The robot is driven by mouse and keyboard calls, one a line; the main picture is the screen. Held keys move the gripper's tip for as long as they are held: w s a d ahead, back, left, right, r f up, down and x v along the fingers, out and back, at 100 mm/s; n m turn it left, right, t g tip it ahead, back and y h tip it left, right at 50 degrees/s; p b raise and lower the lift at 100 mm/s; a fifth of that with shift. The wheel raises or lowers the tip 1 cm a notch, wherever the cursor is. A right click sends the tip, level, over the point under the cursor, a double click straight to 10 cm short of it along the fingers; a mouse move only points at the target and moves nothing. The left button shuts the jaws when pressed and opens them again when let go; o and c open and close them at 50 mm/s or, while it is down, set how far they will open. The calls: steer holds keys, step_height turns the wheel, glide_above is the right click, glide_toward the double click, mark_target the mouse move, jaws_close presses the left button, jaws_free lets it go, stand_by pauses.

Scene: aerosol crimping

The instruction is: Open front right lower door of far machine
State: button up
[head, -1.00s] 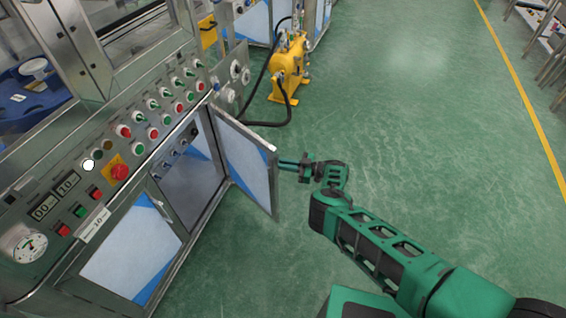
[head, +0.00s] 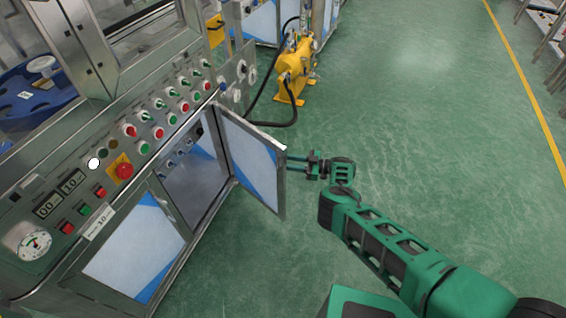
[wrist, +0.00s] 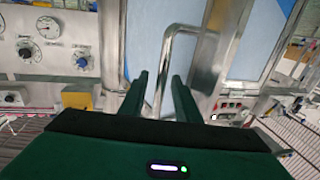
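The control-panel machine (head: 100,200) fills the left of the head view. Its right lower door (head: 250,160), a metal frame with a white and blue panel, stands swung out, and the cabinet interior (head: 190,185) shows. My gripper (head: 297,154) is at the door's free edge, on its outer side. In the wrist view my gripper (wrist: 162,92) has its two green fingers apart, with a bent chrome handle (wrist: 178,35) running between them. The handle looks narrower than the gap; contact cannot be told. A blue and white panel (wrist: 150,25) lies beyond it.
The machine's left lower door (head: 125,250) is shut. A yellow pump unit (head: 295,65) with black hoses stands on the floor behind the open door. Another machine (head: 262,22) is farther back. Green floor (head: 430,130) to the right is clear.

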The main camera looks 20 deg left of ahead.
steer(key=shift+d, duration=0.25)
steer(key=w+d, duration=0.1)
steer(key=d, duration=0.9)
steer(key=shift+w+d, duration=0.1)
stand_by(0.3)
